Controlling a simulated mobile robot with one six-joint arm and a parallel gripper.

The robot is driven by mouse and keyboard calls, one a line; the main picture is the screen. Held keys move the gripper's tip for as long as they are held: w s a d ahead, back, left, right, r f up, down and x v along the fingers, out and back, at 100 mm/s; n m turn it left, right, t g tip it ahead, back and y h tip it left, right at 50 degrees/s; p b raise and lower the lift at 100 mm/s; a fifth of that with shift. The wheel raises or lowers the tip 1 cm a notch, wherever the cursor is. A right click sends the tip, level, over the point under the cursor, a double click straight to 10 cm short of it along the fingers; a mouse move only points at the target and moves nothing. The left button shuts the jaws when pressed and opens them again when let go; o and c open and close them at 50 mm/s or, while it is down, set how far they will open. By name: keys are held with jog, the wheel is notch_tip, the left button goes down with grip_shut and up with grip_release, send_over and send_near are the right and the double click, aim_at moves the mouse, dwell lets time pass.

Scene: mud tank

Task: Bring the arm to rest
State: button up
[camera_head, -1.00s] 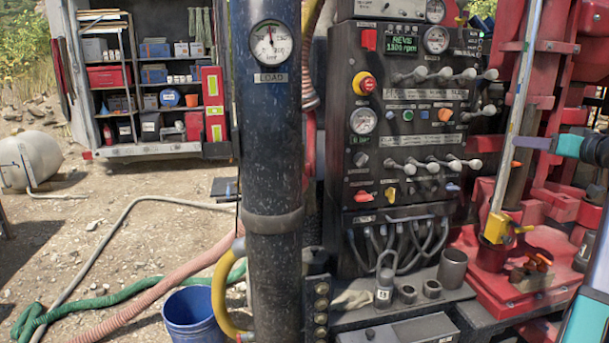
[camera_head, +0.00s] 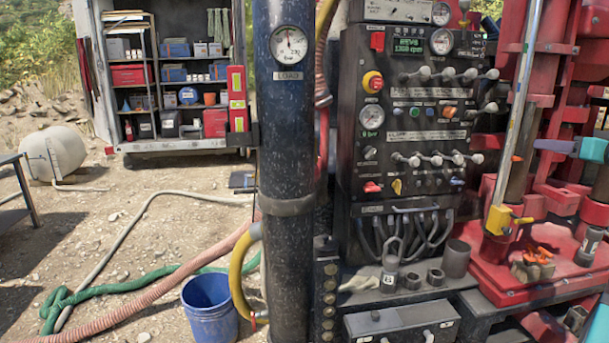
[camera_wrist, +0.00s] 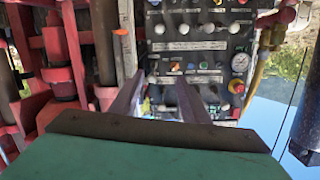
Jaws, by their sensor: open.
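My gripper (camera_wrist: 158,95) shows in the wrist view with two purple fingers set apart and nothing between them. Beyond the fingers is the black control panel (camera_wrist: 197,60) with its levers and gauge. In the head view my gripper (camera_head: 552,146) is at the right edge, in front of the red rig frame, with one purple finger and a teal part showing. Most of my arm is out of the picture. The control panel (camera_head: 410,195) stands upright to the left of the gripper.
A dark column (camera_head: 285,180) with a load gauge stands left of the panel. A blue bucket (camera_head: 210,308), a green hose (camera_head: 110,295) and a pink hose (camera_head: 165,290) lie on the gravel. A shelf unit (camera_head: 170,85) stands behind.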

jog(key=w+a+f+g+y, duration=0.1)
jog(key=w+a+f+g, duration=0.15)
jog(key=a+f, duration=0.45)
jog(key=w+a+f+g, duration=0.1)
jog(key=w+a+f, duration=0.3)
jog(key=f, duration=0.8)
jog(key=w+a+f+g+y, duration=0.1)
jog(key=w+a+f+g, duration=0.15)
jog(key=a+f, duration=0.45)
jog(key=s+a+f+g, duration=0.1)
jog(key=a+f+g, duration=0.1)
jog(key=a+f, duration=0.55)
jog(key=s+a+f+g, duration=0.1)
jog(key=a+f, duration=0.4)
jog(key=f, duration=0.6)
jog(key=s+a+f+g, duration=0.1)
jog(key=a+f+g, duration=0.1)
jog(key=a+f, duration=0.6)
jog(key=s+a+f+n+g+h, duration=0.1)
jog(key=s+a+f+g, duration=0.1)
jog(key=s+a+f, duration=0.55)
jog(key=s+a+f+n+g+h, duration=0.1)
jog(key=s+a+f+g, duration=0.3)
jog(key=s+f, duration=0.7)
jog(key=s+a+f+g+b, duration=0.1)
jog(key=s+f+g+b, duration=0.3)
jog(key=s+f, duration=1.9)
notch_tip(320, 180, down, 4)
jog(key=b, duration=0.3)
jog(key=shift+a, duration=0.35)
